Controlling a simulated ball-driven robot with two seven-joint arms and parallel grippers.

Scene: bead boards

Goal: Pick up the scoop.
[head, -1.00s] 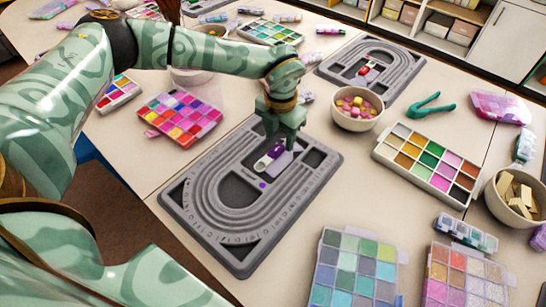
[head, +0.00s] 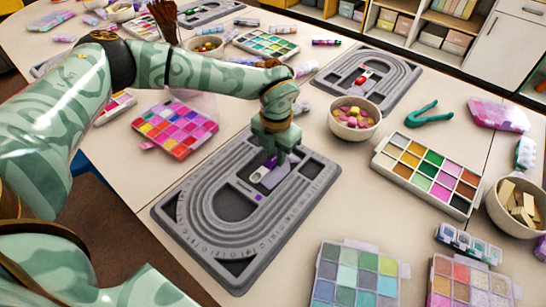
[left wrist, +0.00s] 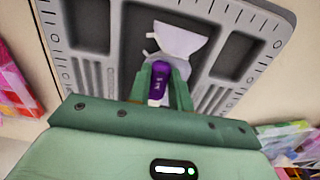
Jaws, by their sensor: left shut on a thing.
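The scoop (head: 259,176) is at the inner part of the near grey bead board (head: 222,262). It has a pale, flared pan and a purple handle, which shows clearly in the left wrist view (left wrist: 160,70). My left gripper (head: 276,158) points down over the board, its two fingers closed on the purple handle. The fingers hide part of the scoop in the head view. In the left wrist view the pale pan extends beyond the fingertips over the board. I cannot tell whether the scoop touches the board. My right gripper is not in view.
A bowl of pink and yellow beads (head: 355,118) and a second grey board (head: 398,85) stand beyond. A color box (head: 427,170) is to the right, a pink one (head: 175,127) to the left. Bare table shows right of the near board.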

